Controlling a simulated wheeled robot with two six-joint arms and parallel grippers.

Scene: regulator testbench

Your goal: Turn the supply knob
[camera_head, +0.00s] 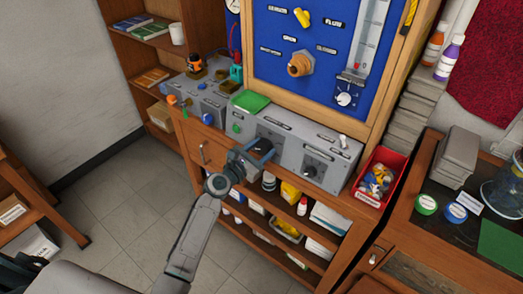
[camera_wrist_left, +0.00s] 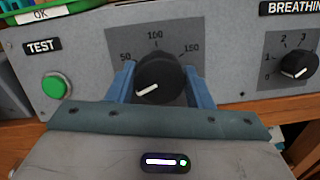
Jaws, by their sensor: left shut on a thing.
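A black round knob (camera_wrist_left: 158,80) sits on the grey panel of the test box (camera_head: 290,140), under a scale marked 50, 100 and 150. Its white pointer line faces lower left, below the 50 mark. No label naming this knob as supply is readable. My left gripper (camera_head: 259,152) reaches the front of the box, and its blue fingers stand on both sides of the knob, shut on it. In the left wrist view, the knob's face shows between the fingers, and the gripper body hides the panel below. My right gripper is not in view.
A second black knob (camera_wrist_left: 298,66) sits to the right under a partly cut-off label. A green button (camera_wrist_left: 55,87) sits left, under TEST. A red bin (camera_head: 378,180) stands right of the box. Shelves with bottles lie below. The blue gauge board (camera_head: 330,50) rises behind.

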